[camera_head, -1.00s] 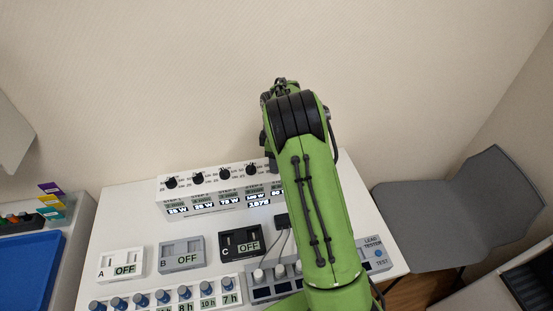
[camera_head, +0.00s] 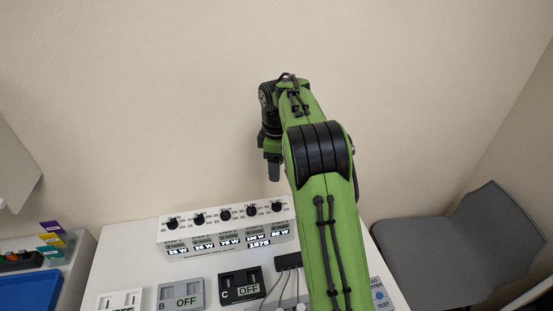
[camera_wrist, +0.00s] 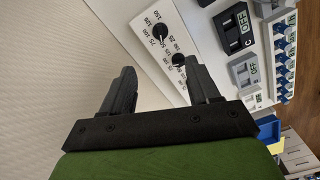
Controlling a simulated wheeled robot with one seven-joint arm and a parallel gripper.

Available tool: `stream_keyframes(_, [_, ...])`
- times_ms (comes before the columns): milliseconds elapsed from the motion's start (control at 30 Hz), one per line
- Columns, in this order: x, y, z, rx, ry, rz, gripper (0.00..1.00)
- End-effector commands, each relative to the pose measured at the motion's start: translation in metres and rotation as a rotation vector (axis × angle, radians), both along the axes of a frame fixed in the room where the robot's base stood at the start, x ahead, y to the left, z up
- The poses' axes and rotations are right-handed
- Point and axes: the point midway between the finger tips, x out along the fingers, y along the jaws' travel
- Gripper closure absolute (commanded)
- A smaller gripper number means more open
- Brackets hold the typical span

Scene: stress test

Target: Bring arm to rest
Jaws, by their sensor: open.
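My green arm rises over the right part of the white table (camera_head: 105,270) in the head view. My gripper (camera_head: 273,172) hangs in the air above the right end of the white dial box (camera_head: 180,240), in front of the wall. In the wrist view my gripper (camera_wrist: 160,88) has its two dark fingers apart with nothing between them. The dial box (camera_wrist: 150,15) shows beyond the right finger, apart from it.
Switch boxes B (camera_head: 181,295) and C (camera_head: 241,286), both reading OFF, stand before the dial box. A grey chair (camera_head: 460,245) is at the right. A blue tray (camera_head: 30,290) lies at the left. The air before the wall is free.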

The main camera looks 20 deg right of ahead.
Motion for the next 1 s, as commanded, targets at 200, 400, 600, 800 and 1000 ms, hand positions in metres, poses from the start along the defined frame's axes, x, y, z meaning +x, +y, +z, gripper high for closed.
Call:
stream_keyframes(200, [0.000, 0.000, 0.007, 0.001, 0.001, 0.000, 0.39])
stream_keyframes(400, [0.000, 0.000, 0.007, 0.001, 0.001, 0.000, 0.39])
stream_keyframes(600, [-0.005, 0.005, 0.017, 0.005, -0.016, -0.024, 0.39])
stream_keyframes(800, [-0.066, 0.044, 0.087, 0.061, -0.138, -0.267, 0.39])
stream_keyframes(1000, [-0.162, 0.081, 0.124, 0.134, -0.262, -0.543, 0.39])
